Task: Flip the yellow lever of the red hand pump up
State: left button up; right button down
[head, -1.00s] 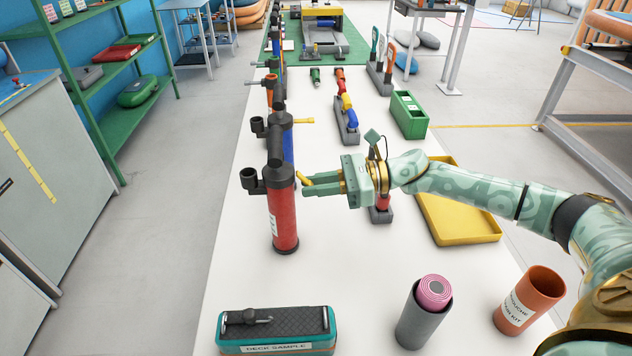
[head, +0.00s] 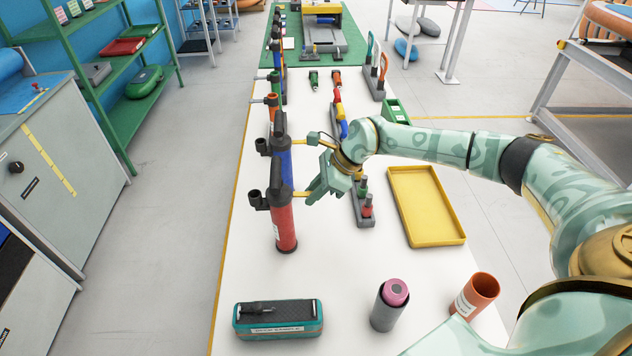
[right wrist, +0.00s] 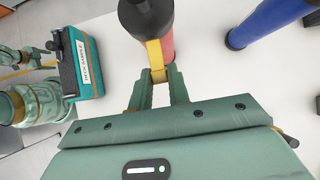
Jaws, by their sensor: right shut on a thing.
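The red hand pump (head: 284,226) stands upright on the white table, with a black head and side spout. Its short yellow lever (head: 300,194) sticks out to the right just below the head. My right gripper (head: 314,193) is at the pump's right side, tilted, with its fingers on the lever. In the right wrist view the yellow lever (right wrist: 156,57) runs from the black head down between the fingertips (right wrist: 160,82), which are shut on it. The red barrel (right wrist: 168,48) shows beside it.
A blue pump (head: 285,165) with its own yellow lever stands close behind. A teal deck sample box (head: 278,328), a grey cup (head: 388,314) with a pink roll and an orange cup (head: 475,296) stand in front. A yellow tray (head: 426,232) lies to the right.

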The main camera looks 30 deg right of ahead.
jog(key=shift+r+g+h+p, duration=0.2)
jog(key=shift+g+h+p, duration=0.1)
jog(key=shift+h+p, duration=0.45)
jog(key=shift+f, duration=0.1)
jog(key=c, duration=1.3)
grip_release()
jog(key=v, duration=1.6)
jog(key=shift+d, duration=0.2)
jog(key=shift+w, duration=0.1)
